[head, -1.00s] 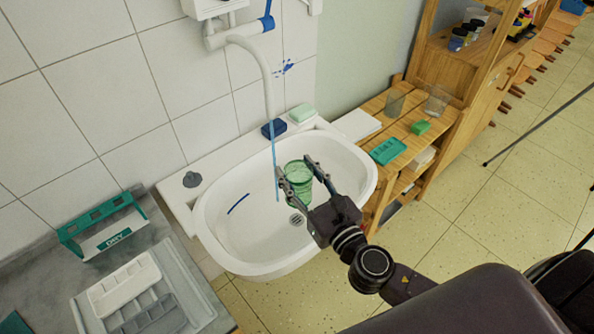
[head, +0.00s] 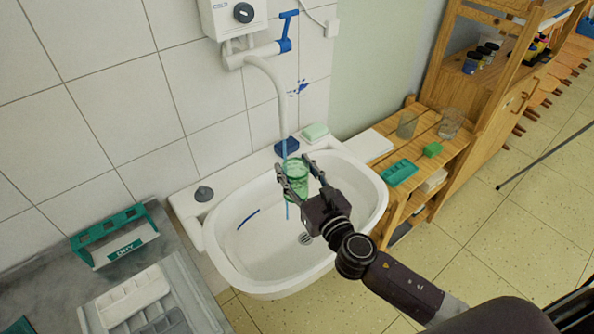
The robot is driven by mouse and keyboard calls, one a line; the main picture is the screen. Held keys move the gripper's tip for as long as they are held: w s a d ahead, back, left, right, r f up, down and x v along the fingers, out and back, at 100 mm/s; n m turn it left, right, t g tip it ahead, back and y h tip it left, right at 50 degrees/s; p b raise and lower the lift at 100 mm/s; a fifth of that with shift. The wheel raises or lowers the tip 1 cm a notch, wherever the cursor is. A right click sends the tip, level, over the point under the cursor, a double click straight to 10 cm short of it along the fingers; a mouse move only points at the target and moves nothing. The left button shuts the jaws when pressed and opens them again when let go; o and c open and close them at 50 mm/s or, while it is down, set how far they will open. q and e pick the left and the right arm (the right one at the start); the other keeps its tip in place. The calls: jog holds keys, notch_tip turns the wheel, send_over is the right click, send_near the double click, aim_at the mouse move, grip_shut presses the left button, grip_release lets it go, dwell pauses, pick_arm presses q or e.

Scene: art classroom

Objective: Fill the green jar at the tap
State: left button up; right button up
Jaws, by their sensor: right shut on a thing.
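The green see-through jar (head: 297,182) is upright over the white sink (head: 228,232). My right gripper (head: 298,167) is shut on it, a finger on either side. The tap's white spout (head: 276,90) curves down from the wall, its blue lever (head: 286,32) at the top. The level inside is unclear. My left gripper is out of view.
A wooden shelf (head: 440,165) with glasses stands at right. A grey counter with a white tray (head: 130,296) is at lower left.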

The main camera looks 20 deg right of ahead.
dwell(0.5)
jog(key=w, duration=0.7)
jog(key=shift+w+a, duration=0.25)
jog(key=shift+a, duration=0.05)
dwell(6.5)
